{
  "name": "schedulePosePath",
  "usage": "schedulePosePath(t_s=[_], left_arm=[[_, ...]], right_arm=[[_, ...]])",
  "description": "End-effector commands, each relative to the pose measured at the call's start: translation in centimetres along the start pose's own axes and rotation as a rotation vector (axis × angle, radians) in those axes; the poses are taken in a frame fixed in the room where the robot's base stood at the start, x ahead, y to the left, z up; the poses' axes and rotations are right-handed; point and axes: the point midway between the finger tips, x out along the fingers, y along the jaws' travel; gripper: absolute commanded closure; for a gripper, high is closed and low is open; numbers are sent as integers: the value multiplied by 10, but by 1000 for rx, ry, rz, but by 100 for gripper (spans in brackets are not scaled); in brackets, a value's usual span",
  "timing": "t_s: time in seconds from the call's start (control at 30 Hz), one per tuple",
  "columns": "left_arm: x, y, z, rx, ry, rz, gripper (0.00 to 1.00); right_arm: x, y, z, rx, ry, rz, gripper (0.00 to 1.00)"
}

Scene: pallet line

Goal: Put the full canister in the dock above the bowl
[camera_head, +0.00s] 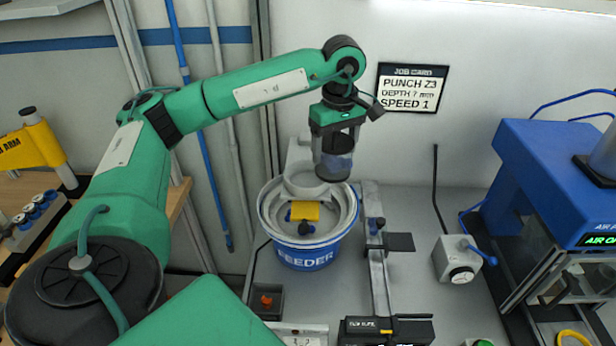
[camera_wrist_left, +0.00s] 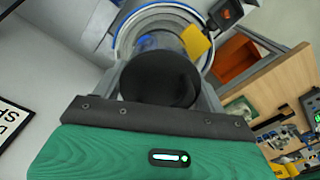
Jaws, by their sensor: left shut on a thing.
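My left gripper (camera_head: 338,122) is shut on a clear canister (camera_head: 336,165) with a dark top, held upright above the back right of the feeder bowl. In the left wrist view the canister's dark round top (camera_wrist_left: 162,78) lies between the fingers and hides part of the bowl. Something bluish shows low inside the canister. The feeder bowl (camera_head: 306,257) is blue with a pale rim and a yellow piece (camera_head: 305,211) inside. A grey bracket, the dock (camera_head: 299,160), stands at the bowl's back, just left of the canister. My right gripper is not in view.
A rail (camera_head: 377,270) runs forward right of the bowl. A grey box with a blue lever (camera_head: 457,258) and a blue press (camera_head: 545,190) stand further right. A yellow arm fixture (camera_head: 42,145) is at left.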

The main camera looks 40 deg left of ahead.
Motion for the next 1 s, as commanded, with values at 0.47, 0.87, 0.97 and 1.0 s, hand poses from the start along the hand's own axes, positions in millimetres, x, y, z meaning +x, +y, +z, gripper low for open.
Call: schedulePosePath(t_s=[0.47,0.87,0.97,1.0], left_arm=[[-120,-29,-72,-586,-23,5,69],[-88,-31,-75,-626,-28,0,69],[-75,-31,-74,-625,-28,0,69],[-69,-31,-74,-625,-28,0,69]], right_arm=[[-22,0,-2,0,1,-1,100],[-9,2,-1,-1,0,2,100],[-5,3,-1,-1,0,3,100],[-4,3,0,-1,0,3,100]])
